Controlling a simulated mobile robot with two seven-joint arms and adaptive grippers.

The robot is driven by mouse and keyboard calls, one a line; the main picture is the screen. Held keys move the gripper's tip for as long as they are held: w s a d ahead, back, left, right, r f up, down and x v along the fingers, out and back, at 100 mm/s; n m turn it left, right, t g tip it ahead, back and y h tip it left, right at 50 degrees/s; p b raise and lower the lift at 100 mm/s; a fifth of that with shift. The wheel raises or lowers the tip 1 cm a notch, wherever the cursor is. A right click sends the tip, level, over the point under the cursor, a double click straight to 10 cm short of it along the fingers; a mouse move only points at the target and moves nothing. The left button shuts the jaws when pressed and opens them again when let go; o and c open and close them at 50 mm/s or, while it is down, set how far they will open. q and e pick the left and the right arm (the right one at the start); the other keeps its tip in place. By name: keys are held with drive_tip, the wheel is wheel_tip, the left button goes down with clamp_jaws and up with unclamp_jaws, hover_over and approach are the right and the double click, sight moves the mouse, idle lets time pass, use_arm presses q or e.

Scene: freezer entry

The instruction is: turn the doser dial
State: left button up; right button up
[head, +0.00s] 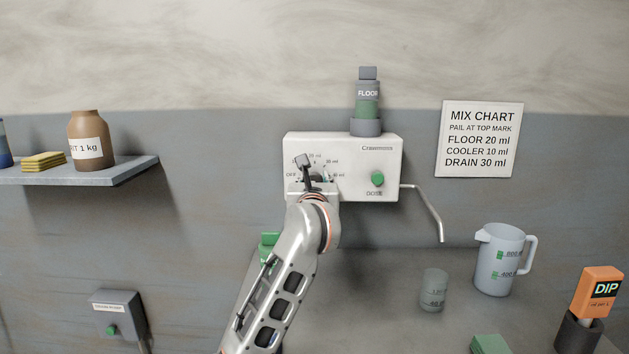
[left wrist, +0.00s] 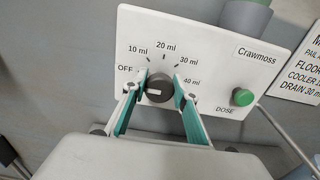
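The doser (head: 350,150) is a white wall box marked Crawmoss. Its round dark dial (left wrist: 159,88) has a white mark pointing left, roughly toward the OFF side; the scale reads OFF, 10, 20, 30 and 40 ml. My left gripper (head: 316,176) is in front of the dial and partly hides it in the head view. In the left wrist view, the left gripper (left wrist: 160,82) is open, with one green-padded finger on each side of the dial. I cannot tell whether either finger touches it. My right gripper is not in view.
A green DOSE button (head: 377,179) is right of the dial, and a bent spout (head: 430,210) sticks out at right. A FLOOR bottle (head: 367,100) stands on top. A cup (head: 433,290) and jug (head: 499,262) stand below. The mix chart (head: 480,140) reads FLOOR 20 ml.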

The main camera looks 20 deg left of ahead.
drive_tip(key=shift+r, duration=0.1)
use_arm(q)
drive_tip(key=shift+r+m+p, duration=0.2)
drive_tip(key=shift+m+p, duration=0.4)
drive_tip(key=shift+p, duration=0.3)
drive_tip(key=m+p, duration=0.6)
drive_tip(key=p, duration=0.1)
drive_tip(key=shift+d+f, duration=0.1)
drive_tip(key=m+p, duration=0.1)
drive_tip(key=m, duration=0.1)
drive_tip(key=shift+f+m, duration=0.15)
drive_tip(key=shift+m, duration=0.25)
drive_tip(key=shift+d+m, duration=0.1)
drive_tip(key=shift+m, duration=0.8)
drive_tip(key=m, duration=0.4)
drive_tip(key=shift+f+m, duration=0.15)
drive_tip(key=shift+m, duration=0.75)
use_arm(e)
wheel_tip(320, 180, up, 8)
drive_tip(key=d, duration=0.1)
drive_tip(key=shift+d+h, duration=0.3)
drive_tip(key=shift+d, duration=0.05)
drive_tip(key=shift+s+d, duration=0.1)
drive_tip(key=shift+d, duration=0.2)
